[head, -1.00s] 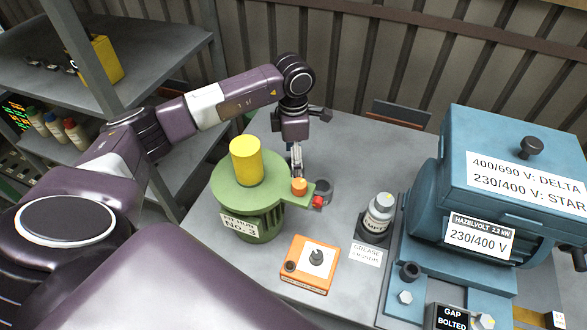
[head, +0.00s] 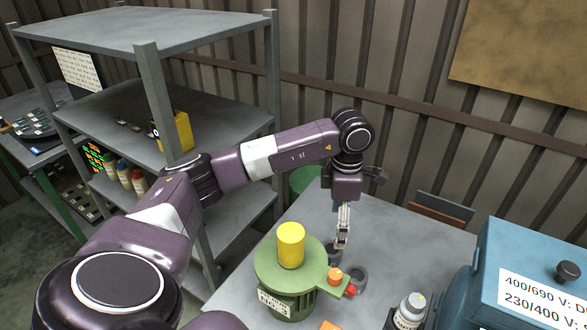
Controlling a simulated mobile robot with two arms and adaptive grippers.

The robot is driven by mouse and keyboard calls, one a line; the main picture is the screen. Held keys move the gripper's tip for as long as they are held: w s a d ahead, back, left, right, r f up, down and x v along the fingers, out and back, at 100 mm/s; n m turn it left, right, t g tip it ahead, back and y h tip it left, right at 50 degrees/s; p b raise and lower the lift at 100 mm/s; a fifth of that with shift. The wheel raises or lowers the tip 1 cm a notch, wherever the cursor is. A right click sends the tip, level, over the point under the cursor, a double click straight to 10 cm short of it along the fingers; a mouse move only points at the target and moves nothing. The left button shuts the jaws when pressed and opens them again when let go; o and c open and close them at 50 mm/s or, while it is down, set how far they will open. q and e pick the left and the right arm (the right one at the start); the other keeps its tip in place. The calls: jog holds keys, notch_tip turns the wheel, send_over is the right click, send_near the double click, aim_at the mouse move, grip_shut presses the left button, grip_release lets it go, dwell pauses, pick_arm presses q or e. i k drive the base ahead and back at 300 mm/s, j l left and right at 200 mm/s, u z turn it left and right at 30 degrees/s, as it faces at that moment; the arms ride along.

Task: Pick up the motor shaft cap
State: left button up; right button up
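No part is clearly marked as the motor shaft cap. A yellow cylinder (head: 291,244) stands upright on a round green fixture (head: 268,268), and a small orange cap-like piece (head: 335,275) sits on the fixture's right-hand arm. I cannot tell which of them is the cap, if either. My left gripper (head: 341,245) points down just behind and above the orange piece, apart from it. I see nothing clearly held, and its narrow, edge-on fingers do not show whether they are open. My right gripper is out of view.
A dark ring (head: 356,279) and a red knob (head: 351,291) lie beside the orange piece. A grease bottle (head: 410,312) stands right of the fixture, and a blue motor housing (head: 530,275) fills the right edge. Grey shelves (head: 222,128) stand at left. The table behind is mostly clear.

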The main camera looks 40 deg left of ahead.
aim_at(291, 236)
jog(key=k+l, duration=0.15)
jog(key=l, duration=0.2)
jog(key=k+l, duration=0.15)
jog(key=l, duration=0.2)
jog(key=k+l, duration=0.1)
jog(key=l, duration=0.25)
jog(key=k+l, duration=0.15)
jog(key=l, duration=0.2)
jog(key=k+l, duration=0.15)
jog(key=l, duration=0.2)
jog(key=k+l, duration=0.15)
jog(key=l, duration=0.25)
jog(key=k+l, duration=0.15)
jog(key=l, duration=0.2)
